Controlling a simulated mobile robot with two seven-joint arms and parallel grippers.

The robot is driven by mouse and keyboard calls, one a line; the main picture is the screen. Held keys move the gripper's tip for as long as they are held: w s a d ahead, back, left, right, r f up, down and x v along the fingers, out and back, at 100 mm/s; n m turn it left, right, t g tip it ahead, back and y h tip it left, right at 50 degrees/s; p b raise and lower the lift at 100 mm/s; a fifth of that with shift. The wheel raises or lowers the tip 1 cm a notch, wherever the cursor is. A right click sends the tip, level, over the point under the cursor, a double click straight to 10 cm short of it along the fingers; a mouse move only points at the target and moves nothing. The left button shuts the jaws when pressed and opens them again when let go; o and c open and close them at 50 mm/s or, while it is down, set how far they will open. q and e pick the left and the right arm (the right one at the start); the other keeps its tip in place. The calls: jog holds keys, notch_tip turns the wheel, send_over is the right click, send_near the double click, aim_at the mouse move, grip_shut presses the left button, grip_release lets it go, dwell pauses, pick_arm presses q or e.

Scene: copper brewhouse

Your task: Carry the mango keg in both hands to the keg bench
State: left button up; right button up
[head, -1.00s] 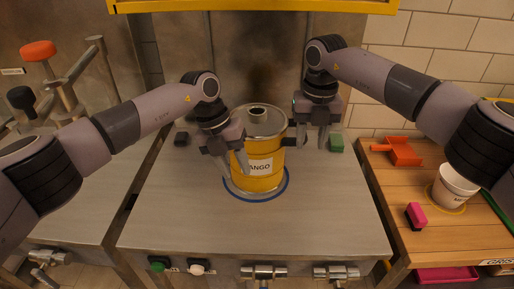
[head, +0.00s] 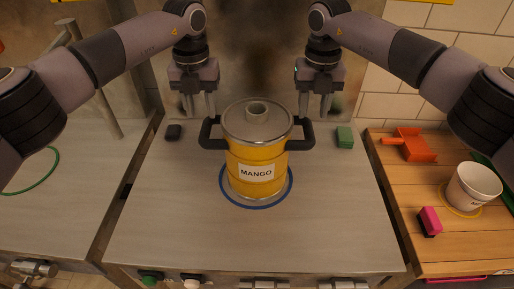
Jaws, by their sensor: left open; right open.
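The yellow mango keg (head: 256,158) stands upright on the steel counter, inside a blue ring (head: 226,191). It has a grey lid, a white MANGO label and a dark handle on each side. My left gripper (head: 199,112) is open, pointing down just above and behind the keg's left handle (head: 209,133). My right gripper (head: 315,112) is open, pointing down near the right handle (head: 304,133). Neither gripper holds anything. I cannot tell whether the fingertips touch the handles. No keg bench is identifiable.
On the steel counter (head: 165,225) are a black block (head: 174,132) and a green block (head: 345,137). The wooden table (head: 395,188) at right holds an orange scoop (head: 412,145), a white bucket (head: 472,188) and a pink block (head: 430,221). The counter's front is clear.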

aim_at(205, 128)
pick_arm(q)
jog(key=shift+f, duration=3.6)
pick_arm(e)
jog(key=shift+f, duration=3.65)
pick_arm(q)
grip_shut()
pick_arm(e)
grip_shut()
jog(key=shift+w+r, duration=0.1)
